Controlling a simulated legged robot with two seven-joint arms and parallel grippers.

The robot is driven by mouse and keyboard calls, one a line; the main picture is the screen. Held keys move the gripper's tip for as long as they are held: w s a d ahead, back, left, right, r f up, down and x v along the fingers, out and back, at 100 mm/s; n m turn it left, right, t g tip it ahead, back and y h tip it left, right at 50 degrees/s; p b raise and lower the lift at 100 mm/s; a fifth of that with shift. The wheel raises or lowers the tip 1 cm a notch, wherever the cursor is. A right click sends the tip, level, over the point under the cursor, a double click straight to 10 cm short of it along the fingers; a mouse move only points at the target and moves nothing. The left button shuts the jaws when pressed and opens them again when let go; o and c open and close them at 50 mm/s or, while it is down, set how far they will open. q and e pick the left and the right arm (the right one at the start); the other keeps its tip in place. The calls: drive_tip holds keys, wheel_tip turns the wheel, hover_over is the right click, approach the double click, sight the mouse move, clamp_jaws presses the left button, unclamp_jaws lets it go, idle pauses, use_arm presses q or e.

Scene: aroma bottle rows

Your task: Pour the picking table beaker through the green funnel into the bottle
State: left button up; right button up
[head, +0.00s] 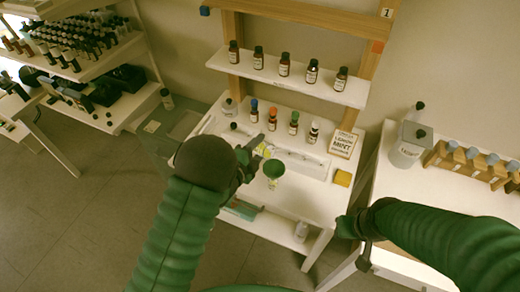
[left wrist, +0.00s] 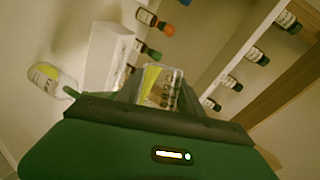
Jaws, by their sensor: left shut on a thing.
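My left gripper (head: 252,152) is shut on a clear beaker (head: 265,149) with yellow in it, above the white table. In the left wrist view the beaker (left wrist: 161,86) sits between the fingers and looks tilted in the picture. The green funnel (head: 274,168) is just below and right of the beaker in the head view. It sits over a small pale bottle (head: 271,183), mostly hidden beneath it. I cannot tell whether any liquid is flowing. My right gripper (head: 350,226) hangs near the table's right front side, and its fingers are not clear.
Several capped bottles (head: 293,123) stand behind on the table (head: 315,207), and more stand on the shelf (head: 289,80) above. A lemon mint card (head: 343,144) and a yellow block (head: 343,178) are at the right. A side table with a metal container (head: 408,145) stands further right.

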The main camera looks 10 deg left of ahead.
use_arm(q)
drive_tip(key=shift+r, duration=0.1)
idle(0.4)
drive_tip(key=shift+s+d+t+b, duration=0.1)
drive_tip(key=shift+s+t+b, duration=0.05)
drive_tip(key=shift+t+b, duration=0.15)
drive_tip(key=shift+s+d+r+m+b, duration=0.2)
drive_tip(key=shift+d+r+m+b, duration=0.1)
drive_tip(key=shift+m+b, duration=0.3)
idle(1.7)
drive_tip(key=shift+s+d+r+m+t+y+b, duration=0.15)
drive_tip(key=shift+r+m+t+y+b, duration=0.2)
drive_tip(key=shift+m+t+b, duration=0.6)
idle(4.0)
